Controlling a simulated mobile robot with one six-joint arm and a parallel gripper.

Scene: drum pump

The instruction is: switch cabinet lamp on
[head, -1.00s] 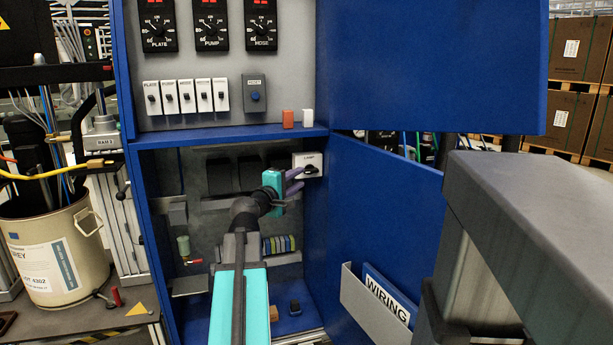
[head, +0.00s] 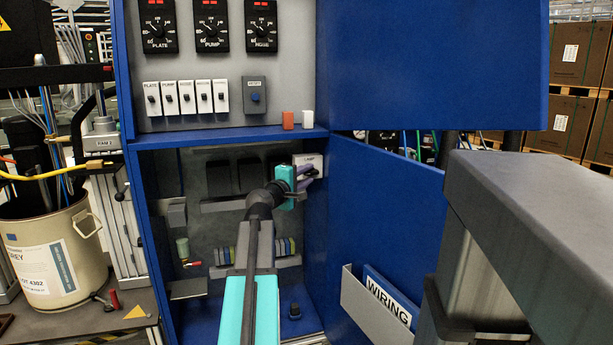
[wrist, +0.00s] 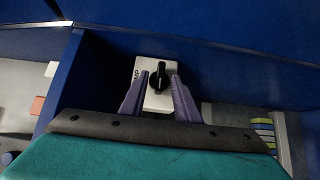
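The lamp switch is a white plate (head: 302,158) with a black rotary knob, high on the right inside the lower blue cabinet. In the wrist view the plate (wrist: 157,103) and its black knob (wrist: 159,78) face me, with part of a label at the left. My gripper (head: 309,172) partly hides the switch in the head view. In the wrist view my gripper (wrist: 160,75) is open, its purple fingers on either side of the knob with a gap at each side. I cannot tell how deep the fingertips reach around it.
The blue cabinet door (head: 385,205) stands open at the right, with a wiring pocket (head: 372,305). A drum (head: 55,255) stands left.

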